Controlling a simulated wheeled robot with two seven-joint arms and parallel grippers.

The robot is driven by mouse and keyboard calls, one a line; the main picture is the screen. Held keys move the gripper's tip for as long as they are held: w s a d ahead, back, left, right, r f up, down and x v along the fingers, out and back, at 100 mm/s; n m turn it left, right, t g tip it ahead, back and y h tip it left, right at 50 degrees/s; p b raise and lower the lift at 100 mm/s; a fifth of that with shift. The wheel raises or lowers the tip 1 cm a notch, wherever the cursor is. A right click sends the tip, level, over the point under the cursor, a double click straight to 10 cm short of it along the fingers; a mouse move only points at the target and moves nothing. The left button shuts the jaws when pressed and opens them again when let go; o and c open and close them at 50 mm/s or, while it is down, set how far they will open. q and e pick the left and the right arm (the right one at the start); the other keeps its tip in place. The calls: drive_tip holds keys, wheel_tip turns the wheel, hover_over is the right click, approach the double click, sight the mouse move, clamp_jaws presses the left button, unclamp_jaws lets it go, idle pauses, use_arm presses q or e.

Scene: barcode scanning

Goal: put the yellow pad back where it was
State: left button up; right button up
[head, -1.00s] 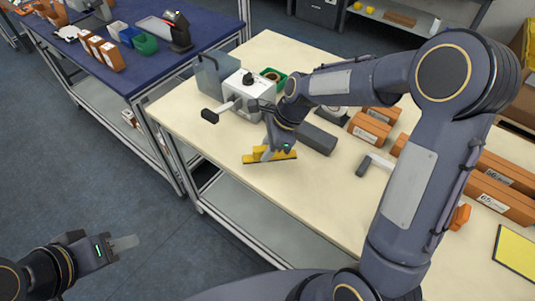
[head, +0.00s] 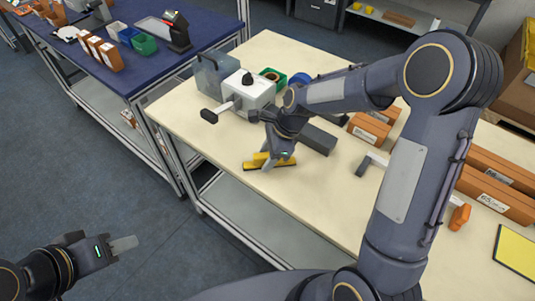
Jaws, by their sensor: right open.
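A yellow item (head: 252,161) with a darker lower edge lies on the cream table near its left edge, partly hidden by my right gripper. My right gripper (head: 270,163) points down at it with open fingers; I cannot tell whether they touch it. A flat yellow sheet with a black border (head: 517,251) lies at the table's right front, cut off by the frame. I cannot tell for certain which of these two is the pad. My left gripper (head: 124,244) is at lower left, away from the table and empty; its finger gap does not show.
A white device with a black knob (head: 248,90) stands behind the yellow item, with a dark grey block (head: 318,139) to its right. Orange-brown boxes (head: 492,193) line the right side. The front middle of the cream table (head: 310,215) is clear.

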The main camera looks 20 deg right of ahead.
drive_tip(key=w+v, duration=0.1)
drive_tip(key=v, duration=1.1)
drive_tip(key=s+d+r+n+t, duration=0.1)
drive_tip(key=s+n+t, duration=0.1)
drive_tip(key=s+n, duration=0.7)
drive_tip(key=s+d+r+n+t, duration=0.1)
drive_tip(key=s+d+n+t, duration=0.1)
drive_tip(key=s+n, duration=0.6)
drive_tip(key=shift+s+d+n+t+h, duration=0.15)
drive_tip(key=shift+s+n+t+h, duration=0.35)
drive_tip(key=shift+s, duration=2.3)
